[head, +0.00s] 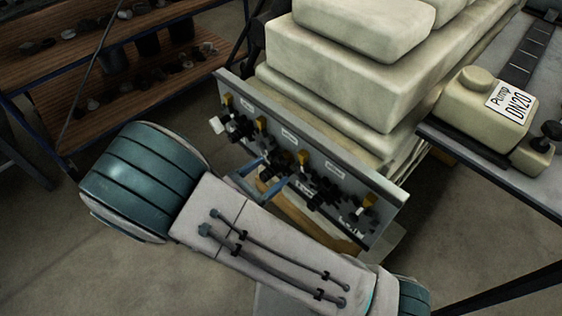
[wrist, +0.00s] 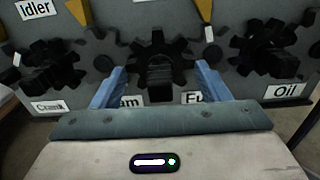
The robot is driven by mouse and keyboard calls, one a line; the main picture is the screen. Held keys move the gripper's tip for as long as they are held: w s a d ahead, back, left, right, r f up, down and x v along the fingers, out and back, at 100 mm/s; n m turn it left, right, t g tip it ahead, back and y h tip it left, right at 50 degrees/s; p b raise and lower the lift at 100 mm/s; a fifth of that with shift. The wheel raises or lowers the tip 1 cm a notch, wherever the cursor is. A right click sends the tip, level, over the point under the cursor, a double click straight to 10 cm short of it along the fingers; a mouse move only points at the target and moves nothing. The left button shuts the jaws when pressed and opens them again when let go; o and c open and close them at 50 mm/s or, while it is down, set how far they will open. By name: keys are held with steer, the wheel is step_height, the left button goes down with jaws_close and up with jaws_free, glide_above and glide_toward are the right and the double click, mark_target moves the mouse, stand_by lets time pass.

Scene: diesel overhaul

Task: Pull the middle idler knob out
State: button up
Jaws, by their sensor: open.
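A grey panel (head: 232,84) carries a row of black toothed knobs. In the wrist view a middle black toothed knob (wrist: 158,62) with a blocky grip faces me, between the partly hidden labels ending "am" and starting "Fu". It seems to be the middle idler knob, but no readable label confirms this. My gripper (wrist: 160,84) is open, one blue finger on each side of this knob's lower part. I cannot tell whether the fingers touch it. In the head view my gripper (head: 267,178) is at the panel's middle, and my arm partly hides the panel's lower edge.
A left toothed knob (wrist: 45,72) is by the "Crank" label, and a right one (wrist: 262,50) is above the "Oil" label (wrist: 285,91). Yellow pieces (wrist: 203,12) stand between knobs. Cream engine blocks (head: 340,85) rise behind the panel. A shelf (head: 100,90) stands at left.

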steer(key=p+v, duration=0.1)
steer(key=v, duration=0.6)
stand_by(0.6)
